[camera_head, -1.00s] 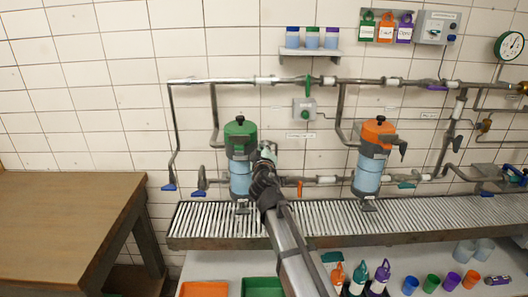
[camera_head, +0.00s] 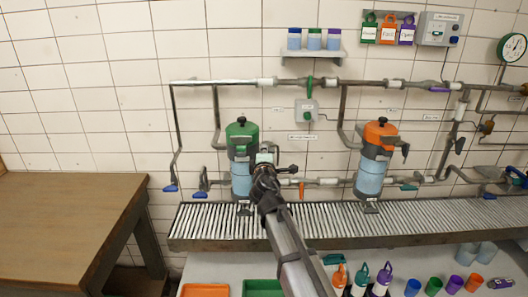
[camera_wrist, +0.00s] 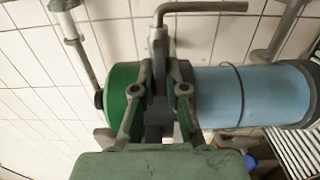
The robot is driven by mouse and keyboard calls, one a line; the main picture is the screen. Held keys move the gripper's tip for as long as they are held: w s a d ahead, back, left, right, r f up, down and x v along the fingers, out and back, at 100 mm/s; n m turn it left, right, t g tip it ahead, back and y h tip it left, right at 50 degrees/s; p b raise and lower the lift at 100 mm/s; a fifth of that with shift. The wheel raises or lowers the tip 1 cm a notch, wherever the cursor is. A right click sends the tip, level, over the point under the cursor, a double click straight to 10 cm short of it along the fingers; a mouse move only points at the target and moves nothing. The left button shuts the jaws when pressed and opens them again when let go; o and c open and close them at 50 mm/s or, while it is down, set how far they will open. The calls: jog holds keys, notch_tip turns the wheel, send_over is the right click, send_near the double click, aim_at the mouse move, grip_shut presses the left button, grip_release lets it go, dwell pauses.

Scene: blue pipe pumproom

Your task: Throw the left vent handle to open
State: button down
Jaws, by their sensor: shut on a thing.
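The left filter housing has a green cap (camera_head: 241,136) and a light blue body (camera_head: 241,180). In the wrist view the green cap (camera_wrist: 122,108) is on the left and the blue body (camera_wrist: 255,95) on the right. My gripper (camera_head: 264,158) is at the housing's right side, just below the cap. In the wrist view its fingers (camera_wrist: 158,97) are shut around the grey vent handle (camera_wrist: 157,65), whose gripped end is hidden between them. In the head view my gripper covers most of the handle. A dark piece (camera_head: 288,168) juts right from there; I cannot tell whether it is the handle.
A second housing with an orange cap (camera_head: 380,133) stands to the right. A slatted conveyor (camera_head: 325,222) runs below, with bottles and cups in front. A wooden table (camera_head: 65,225) stands at left.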

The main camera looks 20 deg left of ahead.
dwell(0.3)
jog(key=c, duration=1.2)
grip_release()
jog(key=v, duration=1.2)
